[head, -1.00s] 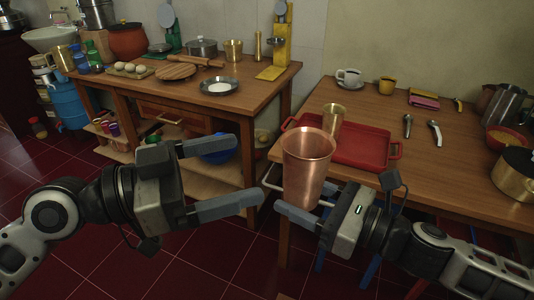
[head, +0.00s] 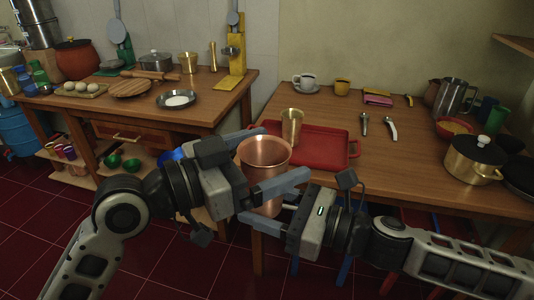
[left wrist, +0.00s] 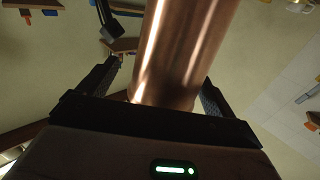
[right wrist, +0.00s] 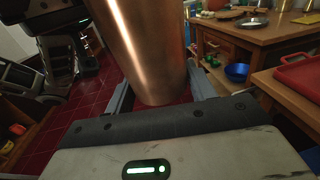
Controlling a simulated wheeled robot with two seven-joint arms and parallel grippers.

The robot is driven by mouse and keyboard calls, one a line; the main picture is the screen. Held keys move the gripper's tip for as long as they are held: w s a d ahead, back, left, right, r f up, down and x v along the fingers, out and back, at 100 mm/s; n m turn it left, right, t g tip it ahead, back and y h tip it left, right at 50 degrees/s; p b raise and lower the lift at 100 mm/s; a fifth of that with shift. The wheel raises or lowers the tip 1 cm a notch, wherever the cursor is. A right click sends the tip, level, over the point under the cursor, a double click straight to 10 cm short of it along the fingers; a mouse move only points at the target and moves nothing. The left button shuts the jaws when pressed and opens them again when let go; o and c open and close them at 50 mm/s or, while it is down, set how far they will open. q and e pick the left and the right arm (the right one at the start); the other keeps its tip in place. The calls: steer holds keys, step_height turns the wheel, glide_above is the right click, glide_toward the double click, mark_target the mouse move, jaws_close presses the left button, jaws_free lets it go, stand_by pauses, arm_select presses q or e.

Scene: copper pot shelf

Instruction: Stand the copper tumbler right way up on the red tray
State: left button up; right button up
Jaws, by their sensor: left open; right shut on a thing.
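The copper tumbler (head: 263,155) is in mid-air in front of the right table, mouth up and wider at the top. My right gripper (head: 265,208) is shut on its lower part; the tumbler also shows between its fingers in the right wrist view (right wrist: 145,50). My left gripper (head: 286,151) is open, its fingers on either side of the tumbler's upper part. In the left wrist view the tumbler (left wrist: 175,55) stands between those fingers; I cannot tell whether they touch it. The red tray (head: 335,148) lies on the right table, just behind the tumbler.
A brass cup (head: 292,127) stands at the tray's left end; the tray's middle and right are clear. Two metal utensils (head: 390,129) lie right of the tray. A lidded brass pot (head: 474,160) stands farther right. A white cup (head: 304,82) is behind the tray.

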arm_select(q)
steer(key=c, duration=1.1)
steer(key=shift+c, duration=0.7)
arm_select(e)
steer(key=o, duration=1)
arm_select(q)
steer(key=shift+o, duration=0.2)
arm_select(e)
steer(key=shift+o, duration=0.5)
